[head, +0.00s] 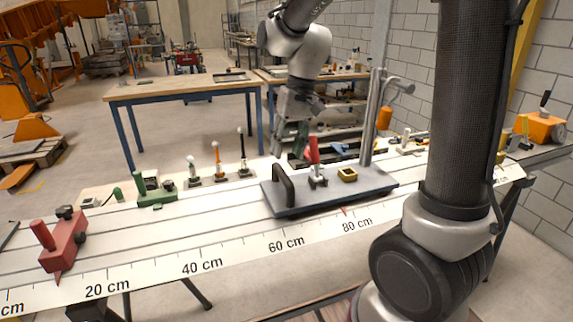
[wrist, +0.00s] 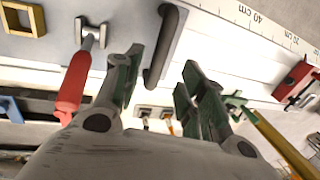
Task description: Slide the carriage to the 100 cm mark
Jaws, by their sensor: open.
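The carriage is a grey-blue plate (head: 330,190) on the white rail (head: 200,235), bearing a black arch handle (head: 283,186) at its left end. A small red pointer (head: 345,211) on its front edge is close to the 80 cm mark. The 100 cm mark is not readable, as my arm covers part of the scale. My gripper (head: 291,142) is open and empty, above and behind the handle in the head view. In the wrist view the handle (wrist: 168,45) shows beyond the gap between the open fingers (wrist: 160,65); contact is not visible.
The plate bears a red-handled clamp (head: 313,155), a yellow square frame (head: 347,174) and a tall post (head: 372,115). A red block (head: 64,245) sits on the rail at the left.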

